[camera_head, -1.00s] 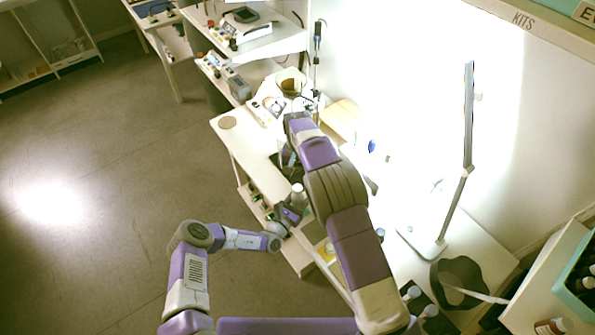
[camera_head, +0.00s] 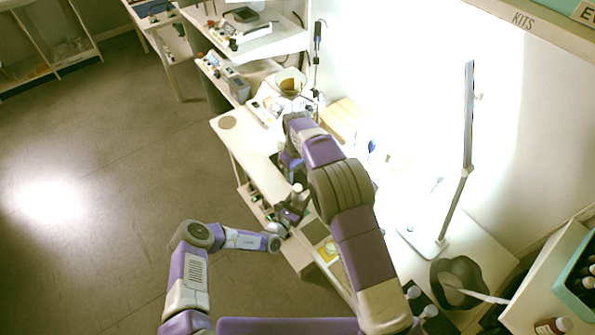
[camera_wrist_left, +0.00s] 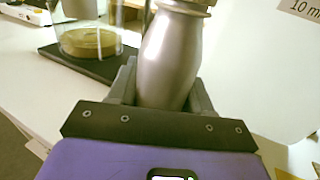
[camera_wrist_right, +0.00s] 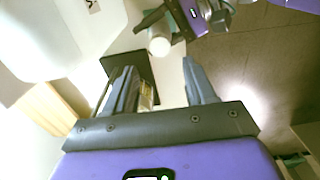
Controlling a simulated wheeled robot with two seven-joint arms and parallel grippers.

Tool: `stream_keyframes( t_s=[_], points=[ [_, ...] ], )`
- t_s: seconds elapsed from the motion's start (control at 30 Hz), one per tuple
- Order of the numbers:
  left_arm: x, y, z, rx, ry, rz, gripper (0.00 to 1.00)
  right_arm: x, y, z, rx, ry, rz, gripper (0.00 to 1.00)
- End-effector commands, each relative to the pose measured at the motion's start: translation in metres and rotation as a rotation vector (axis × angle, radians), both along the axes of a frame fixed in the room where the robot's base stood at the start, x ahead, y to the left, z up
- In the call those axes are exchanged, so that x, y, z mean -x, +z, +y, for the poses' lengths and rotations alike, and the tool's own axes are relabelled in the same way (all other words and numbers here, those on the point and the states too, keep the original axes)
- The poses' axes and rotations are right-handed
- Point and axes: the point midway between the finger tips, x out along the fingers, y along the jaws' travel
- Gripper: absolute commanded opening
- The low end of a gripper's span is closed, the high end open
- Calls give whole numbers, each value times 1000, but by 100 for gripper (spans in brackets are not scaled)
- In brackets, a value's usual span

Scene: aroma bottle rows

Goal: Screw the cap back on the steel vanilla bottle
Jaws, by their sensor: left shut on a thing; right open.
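The steel bottle (camera_wrist_left: 168,55) is upright between the fingers of my left gripper (camera_wrist_left: 163,88) in the left wrist view. Its narrow neck reaches the top edge of that view, so its mouth is cut off. In the head view my left gripper (camera_head: 290,212) is at the table's left front side, with a pale bottle end (camera_head: 297,188) showing above it. My right gripper (camera_wrist_right: 158,78) is open. The left gripper and the pale bottle end (camera_wrist_right: 160,42) show beyond its fingertips, apart from them. I cannot make out the cap in any view.
A glass jar with yellowish contents (camera_wrist_left: 90,38) stands on a black mat (camera_wrist_left: 95,65) beside the bottle. A lamp (camera_head: 428,243) and a dark round holder (camera_head: 460,275) stand farther right on the table. The floor at left is clear.

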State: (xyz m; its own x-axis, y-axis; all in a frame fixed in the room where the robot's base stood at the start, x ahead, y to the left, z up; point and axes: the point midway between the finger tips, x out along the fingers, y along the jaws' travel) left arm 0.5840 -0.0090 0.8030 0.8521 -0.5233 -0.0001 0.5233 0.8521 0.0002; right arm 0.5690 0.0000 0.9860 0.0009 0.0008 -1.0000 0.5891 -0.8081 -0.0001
Motion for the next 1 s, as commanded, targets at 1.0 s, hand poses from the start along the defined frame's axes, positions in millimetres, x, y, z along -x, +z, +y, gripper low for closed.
stream_keyframes(
  t_s=[1.0],
  points=[
    [0, 0, 0, 1, 0, -1, 0, 0, -79, 0, 1, -2, 1, 47]
  ],
)
